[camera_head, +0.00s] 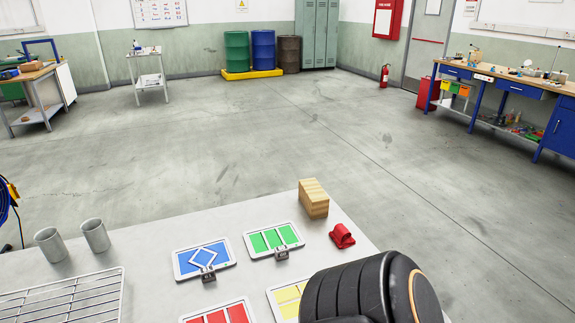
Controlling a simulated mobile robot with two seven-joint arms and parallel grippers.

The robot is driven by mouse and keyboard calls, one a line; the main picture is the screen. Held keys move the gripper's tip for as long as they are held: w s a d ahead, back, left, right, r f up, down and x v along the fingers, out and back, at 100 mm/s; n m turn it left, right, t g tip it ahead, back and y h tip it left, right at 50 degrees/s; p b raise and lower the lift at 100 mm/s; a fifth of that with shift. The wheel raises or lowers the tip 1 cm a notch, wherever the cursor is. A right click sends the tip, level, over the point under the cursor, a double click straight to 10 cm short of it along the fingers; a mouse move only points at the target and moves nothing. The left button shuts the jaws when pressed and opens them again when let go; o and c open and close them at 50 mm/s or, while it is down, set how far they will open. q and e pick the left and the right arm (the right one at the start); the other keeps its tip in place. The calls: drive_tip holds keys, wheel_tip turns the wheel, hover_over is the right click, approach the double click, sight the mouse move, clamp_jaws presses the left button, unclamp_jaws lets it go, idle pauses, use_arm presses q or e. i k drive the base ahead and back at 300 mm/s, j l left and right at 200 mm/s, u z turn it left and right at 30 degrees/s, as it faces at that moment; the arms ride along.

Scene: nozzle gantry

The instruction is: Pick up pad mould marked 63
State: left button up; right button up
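Several coloured panels with pale frames lie flat on the light grey table (150,245). One is blue with a white diamond outline (187,262), one is green with pale bars (258,242). A red panel (215,316) and a yellow panel (287,297) are cut off by the bottom edge. Small dark tags stand at the front of the blue panel (208,275) and the green panel (281,253); their marks are too small to read. I cannot tell which thing is marked 63. Neither of my grippers is in view.
A dark ribbed round body (350,290) hides part of the yellow panel. A wooden block (313,199) and a red object (342,236) are at the right. Two grey cups (95,235) and a wire rack (65,298) are at the left. The floor beyond is open.

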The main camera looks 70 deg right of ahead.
sight(284, 299)
drive_tip(key=z, duration=2.25)
drive_tip(key=k+j, duration=0.05)
